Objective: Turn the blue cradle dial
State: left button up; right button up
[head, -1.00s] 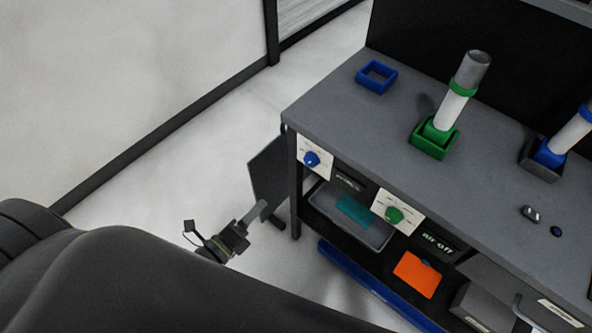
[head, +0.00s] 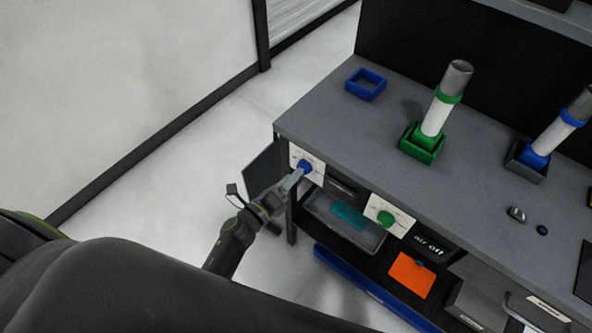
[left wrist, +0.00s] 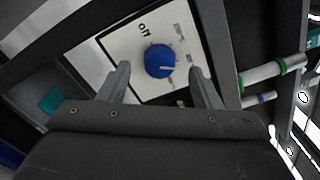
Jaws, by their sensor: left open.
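The blue dial (head: 305,167) sits on a white panel (head: 296,154) on the front of the bench, at its left end. In the left wrist view the blue dial (left wrist: 160,61) shows a white pointer line, with "off" printed on the panel to its upper left. My left gripper (head: 297,176) is at the dial in the head view. In the left wrist view its open fingers (left wrist: 160,80) stand on either side, below the dial, with gaps between them and it. Whether they reach around it in depth is hard to tell. My right gripper is not in view.
A blue square cradle (head: 366,84) sits empty on the bench (head: 340,125). A green cradle (head: 422,143) holds a white roll. Shelves are below.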

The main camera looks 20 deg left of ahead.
aim_at(304, 168)
pick_arm(q)
jog(key=shift+x, duration=1.45)
jog(key=c, duration=1)
